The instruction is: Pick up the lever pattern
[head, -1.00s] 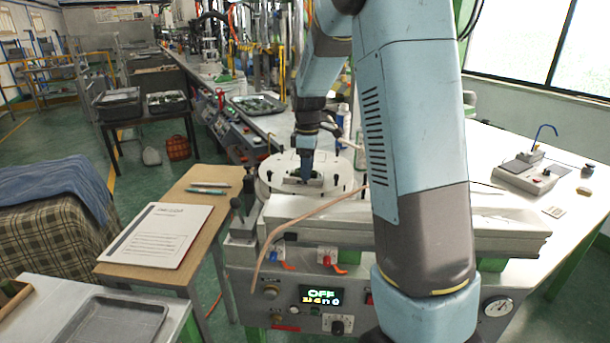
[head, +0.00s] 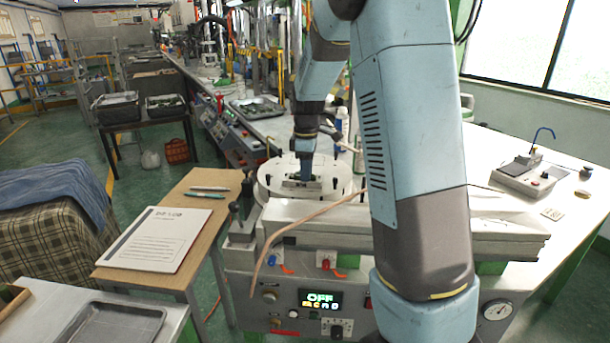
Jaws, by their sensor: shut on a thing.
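The lever pattern (head: 292,183) shows as a small dark green piece at the middle of the white round plate (head: 340,189) on the wax injection machine. My gripper (head: 303,179) points straight down over the plate and is shut on the pattern. The fingers and the mould around it hide most of the pattern. I cannot tell whether it is clear of the mould or still rests in it.
The machine's front panel (head: 285,312) has a lit display (head: 321,301). A grey tray (head: 110,325) lies at the lower left.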

